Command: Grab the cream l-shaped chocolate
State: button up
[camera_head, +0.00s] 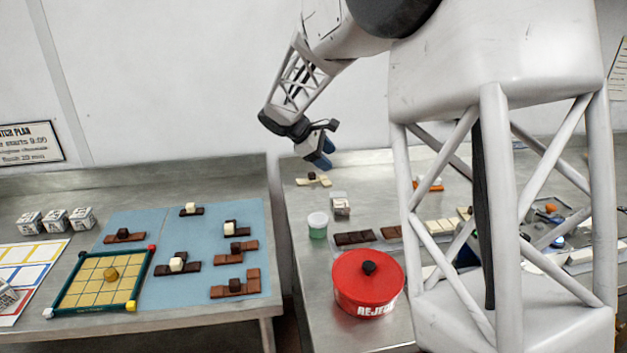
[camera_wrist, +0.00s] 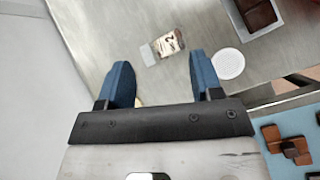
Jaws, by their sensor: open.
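A cream chocolate piece (camera_head: 323,183) with a brown block on top lies on the back left of the right-hand metal table in the head view. Its L shape is hard to make out at this size. My gripper (camera_head: 323,160) is just above it, with blue fingers pointing down. In the wrist view my gripper (camera_wrist: 158,68) is open, with its two blue fingers wide apart and nothing held between them. Only a small cream bit (camera_wrist: 138,102) shows there beside the left finger, at the gripper body's edge; the rest is hidden.
Dark and cream bars lie to the right.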

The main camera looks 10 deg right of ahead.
jog(key=w+a+f+n+h, duration=0.1)
jog(key=w+f+n, duration=0.1)
jog(key=w+f, duration=0.35)
jog(key=w+a+f+n+h, duration=0.2)
jog(key=w, duration=0.6)
jog(key=n+t+h, duration=0.2)
jog(key=n, duration=0.1)
send_near(314, 173)
jog(key=shift+w+d+f, duration=0.25)
jog(key=shift+d, duration=0.15)
jog(key=shift+d, duration=0.1)
jog(key=shift+x, duration=1.2)
jog(key=shift+d, duration=0.1)
jog(key=shift+x, duration=2.55)
jog(key=c, duration=1)
